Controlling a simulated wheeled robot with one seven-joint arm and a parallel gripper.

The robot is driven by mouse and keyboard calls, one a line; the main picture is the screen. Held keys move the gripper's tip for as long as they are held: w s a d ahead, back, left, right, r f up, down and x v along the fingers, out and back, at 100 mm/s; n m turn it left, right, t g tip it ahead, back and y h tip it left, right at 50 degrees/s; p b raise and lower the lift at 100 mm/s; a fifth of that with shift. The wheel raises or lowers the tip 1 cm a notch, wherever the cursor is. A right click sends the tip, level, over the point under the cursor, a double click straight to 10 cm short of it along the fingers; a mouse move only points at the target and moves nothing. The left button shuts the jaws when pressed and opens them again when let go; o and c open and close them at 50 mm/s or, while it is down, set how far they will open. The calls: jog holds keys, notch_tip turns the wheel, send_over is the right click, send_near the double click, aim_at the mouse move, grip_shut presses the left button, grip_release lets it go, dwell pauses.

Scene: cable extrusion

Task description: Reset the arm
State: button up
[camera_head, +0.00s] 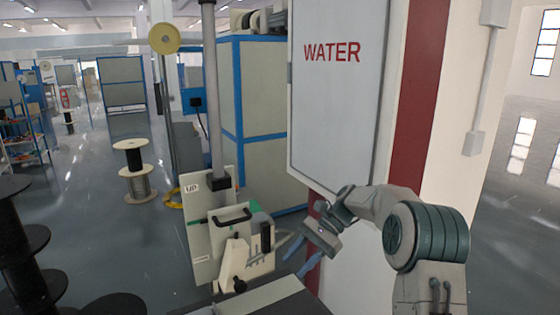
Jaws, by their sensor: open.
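My arm (428,238) comes up at the lower right and bends left toward the middle. My gripper (301,256) hangs at its end, with two blue fingers apart and pointing down and left. It is open, and nothing shows between the fingers. It is just right of a cream fixture (236,250) with a black handle, lever and slots. I cannot tell whether they touch.
A white panel marked WATER (335,110) stands behind my arm, beside a dark red stripe (412,95). A metal pole (211,100) rises behind the fixture. Dark spools (25,260) stand at the left, a pale spool (133,170) farther back. Grey floor (105,225) between them is clear.

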jog(key=s+d+r+n+t+h, duration=0.1)
jog(key=s+d+n+t+h, duration=0.2)
jog(key=s, duration=0.6)
jog(key=s+d+n+t+h, duration=0.3)
jog(key=s, duration=0.6)
jog(key=s+d+r+n+t+h, duration=0.1)
jog(key=s+d+n+t+h, duration=0.2)
jog(key=s, duration=0.7)
jog(key=shift+d+r+n, duration=0.35)
jog(key=shift+d+n, duration=0.05)
jog(key=shift+d, duration=0.2)
